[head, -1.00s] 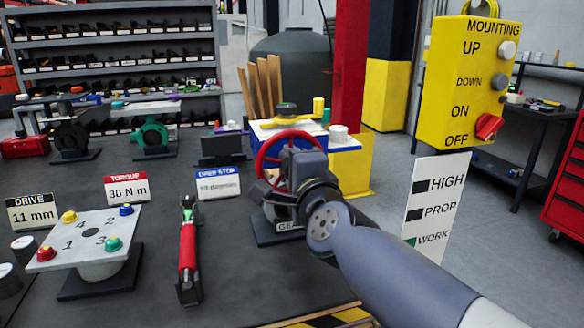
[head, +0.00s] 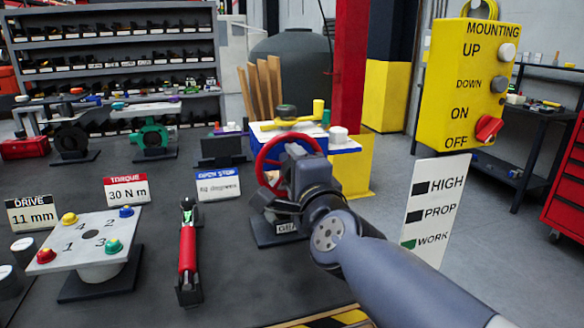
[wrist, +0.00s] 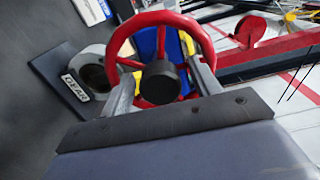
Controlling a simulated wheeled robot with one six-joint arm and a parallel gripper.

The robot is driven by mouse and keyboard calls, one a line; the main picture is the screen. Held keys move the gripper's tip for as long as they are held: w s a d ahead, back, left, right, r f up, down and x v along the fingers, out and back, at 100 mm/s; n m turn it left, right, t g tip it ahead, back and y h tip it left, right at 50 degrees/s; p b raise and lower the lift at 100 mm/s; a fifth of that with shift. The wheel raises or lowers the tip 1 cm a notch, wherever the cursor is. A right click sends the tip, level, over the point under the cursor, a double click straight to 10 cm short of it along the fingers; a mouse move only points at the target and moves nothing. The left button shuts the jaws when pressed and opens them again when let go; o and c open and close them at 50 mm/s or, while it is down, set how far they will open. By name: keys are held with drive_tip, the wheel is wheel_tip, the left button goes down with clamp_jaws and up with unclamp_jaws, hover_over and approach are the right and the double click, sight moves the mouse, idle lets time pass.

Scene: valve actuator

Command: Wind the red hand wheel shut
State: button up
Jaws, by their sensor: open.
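The red hand wheel (head: 264,166) stands upright on the gear unit at the middle of the bench, partly hidden behind my wrist in the head view. In the wrist view the wheel (wrist: 202,38) faces me, with its dark round hub (wrist: 160,83) near the centre. My gripper (wrist: 163,85) is open, with one grey finger on each side of the hub, inside or in front of the rim. I cannot tell whether the fingers touch the wheel. The fingers are hidden in the head view. The gear unit's base (head: 262,236) carries a "GEAR" label (wrist: 76,88).
A red-handled torque wrench (head: 187,250) lies left of the gear unit. A plate with coloured knobs (head: 75,240) stands at the left front. A yellow control box (head: 465,80) hangs at the right above a HIGH/PROP/WORK sign (head: 433,212). Bare bench lies around the wrench.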

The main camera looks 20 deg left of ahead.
drive_tip(key=p+v, duration=0.2)
drive_tip(key=v, duration=0.7)
drive_tip(key=shift+s+p, duration=0.2)
drive_tip(key=shift+p, duration=0.2)
drive_tip(key=b+x, duration=0.3)
drive_tip(key=x, duration=0.7)
drive_tip(key=shift+w+a, duration=0.1)
drive_tip(key=shift+w, duration=0.35)
